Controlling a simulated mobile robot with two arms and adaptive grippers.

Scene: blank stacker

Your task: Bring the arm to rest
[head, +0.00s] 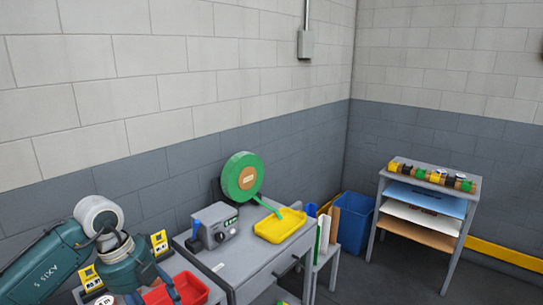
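My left arm (50,262) comes in from the lower left, teal with a pale joint cap. It bends down at the wrist (128,268) beside a red tray (190,291). The end of this arm is cut off by the bottom edge of the picture, and its fingertips cannot be made out. Nothing held by it can be seen. My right arm and gripper are not in view.
A grey bench (238,268) carries a grey device (214,228), a green disc (242,176) and a yellow tray (279,226). Yellow stands (159,243) are close to my arm. A blue bin (354,222) and a shelf rack (425,169) stand farther right; open floor lies at lower right.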

